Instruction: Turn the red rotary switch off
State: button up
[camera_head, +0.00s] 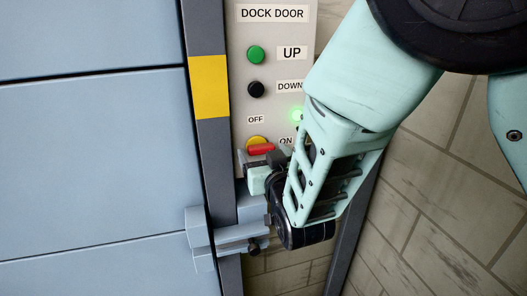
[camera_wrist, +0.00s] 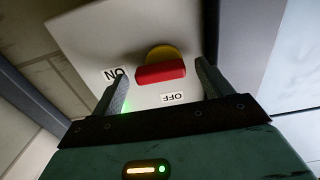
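The red rotary switch (camera_head: 261,149) has a bar handle on a round yellow base, low on the dock door panel (camera_head: 304,20). Its bar lies nearly level in the head view, between the OFF label at upper left and the ON label at right. The wrist view shows the red bar (camera_wrist: 161,73) whole, with the yellow base behind it. My gripper (camera_wrist: 163,72) is open, one finger on each side of the bar, with a visible gap at both ends. In the head view my gripper (camera_head: 262,164) is just below the switch and partly covers the panel there.
Above the switch are a green UP button (camera_head: 256,55) and a black DOWN button (camera_head: 256,89). A green lamp (camera_head: 297,115) glows beside my arm. A grey latch bracket (camera_head: 230,235) juts out below, near the blue door (camera_head: 95,150). A brick wall (camera_head: 440,190) stands at right.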

jog(key=c, duration=1)
jog(key=shift+n, duration=0.3)
jog(key=n, duration=0.3)
jog(key=shift+r+n, duration=0.1)
jog(key=shift+n, duration=0.2)
jog(key=n+p, duration=0.1)
jog(key=n, duration=0.3)
jog(key=shift+r, duration=0.15)
jog(key=n+p, duration=0.1)
jog(key=n, duration=0.2)
jog(key=n+p, duration=0.1)
jog(key=n, duration=0.1)
jog(key=shift+a+r+n, duration=0.1)
jog(key=shift+a+n, duration=0.1)
jog(key=shift+n, duration=0.2)
jog(key=shift+s+a+n+p, duration=0.1)
jog(key=shift+n+p, duration=0.8)
jog(key=shift+n, duration=1)
